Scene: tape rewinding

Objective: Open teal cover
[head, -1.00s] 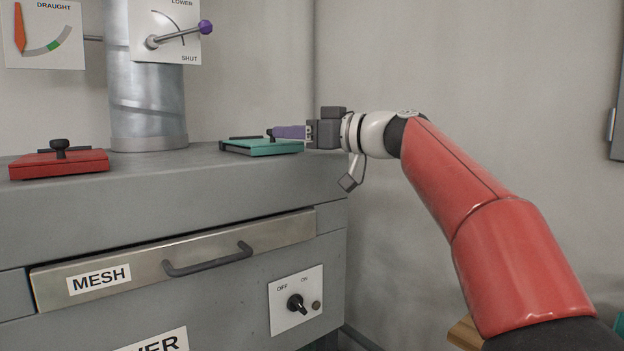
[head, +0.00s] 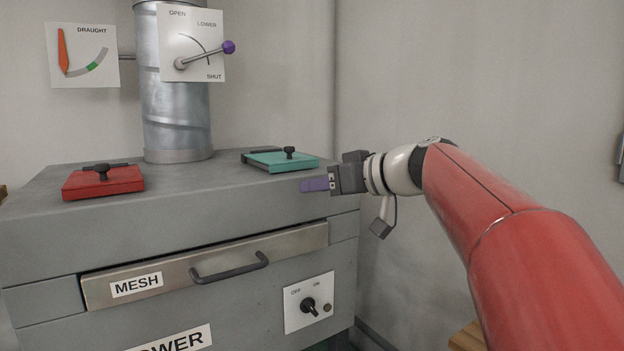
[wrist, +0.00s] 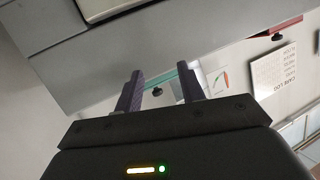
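The teal cover (head: 281,161) lies flat on the top of the grey cabinet, near its right end, with a black knob (head: 289,152) standing on it. My gripper (head: 304,186) is in front of and below the cover, at the cabinet's upper right edge, apart from the knob. In the wrist view the two purple fingers of my gripper (wrist: 162,80) are spread with nothing held between them. The teal cover (wrist: 172,77) shows beyond them as a thin strip, partly hidden by the fingers, with its knob (wrist: 157,91) in the gap.
A red cover (head: 103,184) with a black knob lies at the left of the cabinet top (head: 215,178). The MESH drawer's handle (head: 230,268) sticks out below. The space right of the cabinet is open.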

